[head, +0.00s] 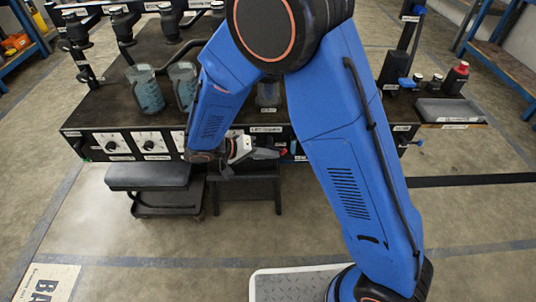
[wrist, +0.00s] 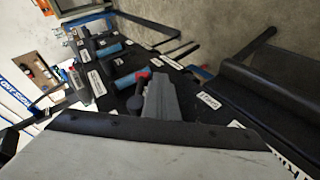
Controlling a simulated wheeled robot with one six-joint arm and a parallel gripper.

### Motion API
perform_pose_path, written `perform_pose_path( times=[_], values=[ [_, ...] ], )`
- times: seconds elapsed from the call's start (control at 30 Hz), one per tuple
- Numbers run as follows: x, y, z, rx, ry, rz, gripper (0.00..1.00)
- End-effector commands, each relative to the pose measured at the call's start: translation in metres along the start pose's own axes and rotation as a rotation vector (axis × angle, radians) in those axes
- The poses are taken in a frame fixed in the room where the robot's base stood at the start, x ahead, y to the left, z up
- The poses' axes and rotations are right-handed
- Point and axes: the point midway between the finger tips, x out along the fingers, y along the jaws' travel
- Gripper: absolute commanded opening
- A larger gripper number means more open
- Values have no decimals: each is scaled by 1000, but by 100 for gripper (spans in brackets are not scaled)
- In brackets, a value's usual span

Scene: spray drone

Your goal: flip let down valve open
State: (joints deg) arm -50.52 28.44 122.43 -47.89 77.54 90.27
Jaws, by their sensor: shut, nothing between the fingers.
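My gripper (head: 270,154) is at the front face of the dark bench, under the arm's forearm; its grey fingers are closed and point right in the head view. In the wrist view the closed fingers (wrist: 160,92) reach along the bench front. A small red piece (head: 283,152), which looks like a valve handle, is just beyond the fingertips. In the wrist view a red piece (wrist: 145,75) shows beside the fingers, by a blue cylinder (wrist: 130,80). I cannot tell whether they touch it. A white label (head: 267,129) is above the gripper; its text is too small to read surely.
The bench front (head: 95,143) carries white panels with black knobs. Clear cups (head: 147,90) with blue content stand on top. A black stool (head: 148,175) is below left. A red-capped bottle (head: 457,77) and a grey tray (head: 449,109) are at right. Floor in front is open.

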Motion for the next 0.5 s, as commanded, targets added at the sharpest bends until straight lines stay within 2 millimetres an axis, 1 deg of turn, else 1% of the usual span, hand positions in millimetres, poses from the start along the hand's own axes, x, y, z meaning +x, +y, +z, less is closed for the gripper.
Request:
perform_pose_path(
  times=[0.07,0.33,0.5],
  values=[
    [3,1,0,-7,4,19,0],
    [9,8,1,-71,58,221,0],
    [11,13,0,-76,63,243,0]
  ],
)
